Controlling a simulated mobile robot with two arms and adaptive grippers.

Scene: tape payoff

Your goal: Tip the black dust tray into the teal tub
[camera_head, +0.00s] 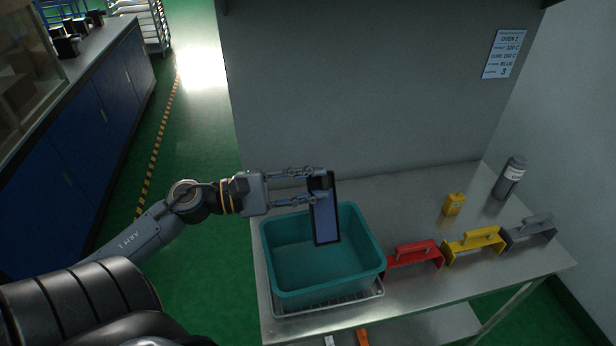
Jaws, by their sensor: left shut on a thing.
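The black dust tray (326,222) is a thin rectangle with a dark rim and a blue-grey face. It hangs steeply tilted, close to upright on its short edge, over the right part of the teal tub. My left gripper (322,186) is shut on its upper end. The teal tub (290,296) is an open rectangular bin on the steel table. The part of its inside that shows looks empty; the tray hides some of its right side. I cannot see any dust. My right gripper is not in view.
The tub stands on a wire rack (377,292) at the left end of the steel table (420,308). Right of it stand red (415,257), yellow (474,244) and grey (530,230) handled brackets, a small yellow container (454,205) and a grey bottle (510,177). A grey wall is behind.

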